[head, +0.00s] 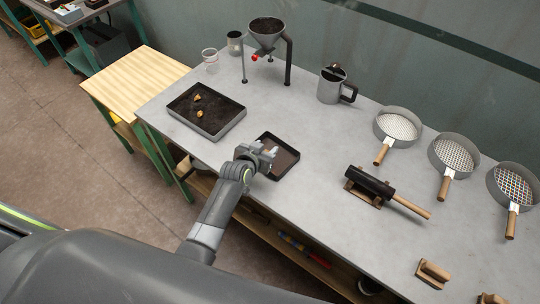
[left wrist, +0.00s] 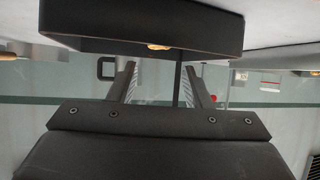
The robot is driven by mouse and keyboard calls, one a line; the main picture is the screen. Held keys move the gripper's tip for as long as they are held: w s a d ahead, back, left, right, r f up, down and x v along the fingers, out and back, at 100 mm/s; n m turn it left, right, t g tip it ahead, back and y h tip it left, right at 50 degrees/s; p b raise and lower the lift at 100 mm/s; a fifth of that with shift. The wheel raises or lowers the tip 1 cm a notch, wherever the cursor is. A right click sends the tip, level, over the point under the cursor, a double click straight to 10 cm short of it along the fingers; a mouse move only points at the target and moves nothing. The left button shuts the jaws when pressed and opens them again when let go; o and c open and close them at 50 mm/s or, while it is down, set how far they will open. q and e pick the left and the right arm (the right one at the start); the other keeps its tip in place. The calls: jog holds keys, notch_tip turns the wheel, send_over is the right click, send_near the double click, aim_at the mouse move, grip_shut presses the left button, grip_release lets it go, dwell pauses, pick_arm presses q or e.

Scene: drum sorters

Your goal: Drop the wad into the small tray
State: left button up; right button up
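The small tray (head: 291,176) is a dark, shallow tray near the table's front edge. My left gripper (head: 267,156) is over its left side, and its fingers (left wrist: 158,72) stand apart with a gap between them in the left wrist view. That view is upside down. In it a dark tray wall (left wrist: 150,25), probably the small tray's, lies close ahead. A tan lump (left wrist: 158,46), probably a wad, shows at this wall's edge; I see nothing clamped. The larger dark tray (head: 208,133) holds two tan lumps (head: 198,105). My right gripper is not in view.
A funnel on a stand (head: 266,35) and a metal jug (head: 333,87) stand at the back. A roller on a block (head: 370,186) and several round sieves (head: 398,127) are at the right. A wooden side table (head: 138,82) adjoins at left. Grey tabletop around the small tray is clear.

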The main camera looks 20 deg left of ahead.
pick_arm(q)
jog(key=shift+s, duration=0.1)
jog(key=b+v, duration=0.1)
jog(key=v, duration=1.6)
jog(key=shift+b, duration=0.3)
jog(key=shift+s, duration=0.15)
jog(key=s+a+f+n+g+y, duration=0.15)
jog(key=s+a+g, duration=0.3)
jog(key=s, duration=0.55)
jog(key=s+a+f+n+g+y, duration=0.1)
jog(key=s+a+g+y, duration=0.4)
jog(key=s, duration=0.6)
notch_tip(320, 180, down, 24)
jog(key=w+a+h, duration=0.1)
jog(key=a+h, duration=0.1)
jog(key=h, duration=0.1)
jog(key=s+f+g+b, duration=0.1)
jog(key=s+f, duration=1.4)
jog(key=f, duration=0.4)
jog(key=shift+s+d+b, duration=0.25)
jog(key=shift+d+b, duration=0.15)
jog(key=shift+d, duration=0.05)
